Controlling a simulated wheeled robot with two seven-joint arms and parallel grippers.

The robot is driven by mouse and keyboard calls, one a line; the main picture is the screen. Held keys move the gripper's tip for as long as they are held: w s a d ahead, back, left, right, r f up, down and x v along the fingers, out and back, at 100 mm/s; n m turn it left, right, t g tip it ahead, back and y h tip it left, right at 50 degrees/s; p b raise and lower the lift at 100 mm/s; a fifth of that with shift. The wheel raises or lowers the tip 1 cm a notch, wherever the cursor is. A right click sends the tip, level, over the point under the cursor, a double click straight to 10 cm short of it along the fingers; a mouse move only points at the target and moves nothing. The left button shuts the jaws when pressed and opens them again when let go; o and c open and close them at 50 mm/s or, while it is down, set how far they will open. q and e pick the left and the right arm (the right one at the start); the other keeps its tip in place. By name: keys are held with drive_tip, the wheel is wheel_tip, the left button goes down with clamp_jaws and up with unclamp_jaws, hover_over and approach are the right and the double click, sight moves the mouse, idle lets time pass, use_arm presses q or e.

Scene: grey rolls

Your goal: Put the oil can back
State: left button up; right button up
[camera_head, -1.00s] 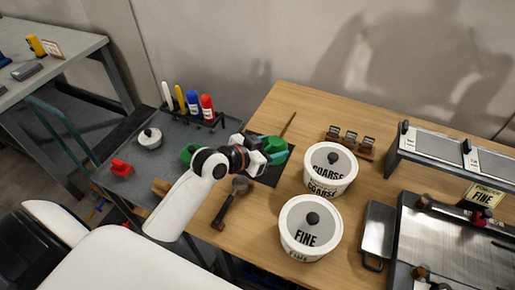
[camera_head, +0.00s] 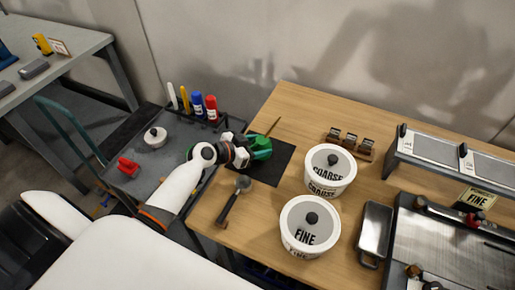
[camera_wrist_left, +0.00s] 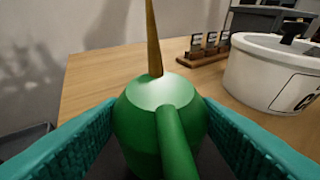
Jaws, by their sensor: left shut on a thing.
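The oil can is green with a thin brass spout; in the head view its body (camera_head: 261,147) is at the upper left part of a black mat (camera_head: 276,171) on the wooden table. My left gripper (camera_head: 250,149) is shut on the oil can and partly covers it. In the left wrist view the can (camera_wrist_left: 150,95) stands upright between the two teal fingers, spout up, a green handle or tube toward the camera. Whether the can touches the mat or hangs just above it I cannot tell. My right gripper is not in view.
White COARSE (camera_head: 323,184) and FINE (camera_head: 304,240) tubs stand right of the mat. A brush-like tool (camera_head: 234,201) lies in front. A grey cart (camera_head: 150,181) at left holds markers (camera_head: 197,103), a white lidded pot (camera_head: 155,138) and a red item (camera_head: 128,167). Green shows behind my wrist.

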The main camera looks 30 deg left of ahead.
use_arm(q)
drive_tip(key=shift+f, duration=0.75)
drive_tip(key=o, duration=0.9)
drive_tip(key=shift+f, duration=0.1)
drive_tip(key=shift+s+a, duration=0.1)
drive_tip(key=shift+s, duration=0.05)
drive_tip(key=b+v, duration=0.2)
drive_tip(key=v, duration=0.8)
drive_tip(key=shift+s, duration=0.25)
drive_tip(key=shift+s+a+r, duration=0.3)
drive_tip(key=shift+s+r, duration=0.15)
drive_tip(key=shift+r, duration=0.05)
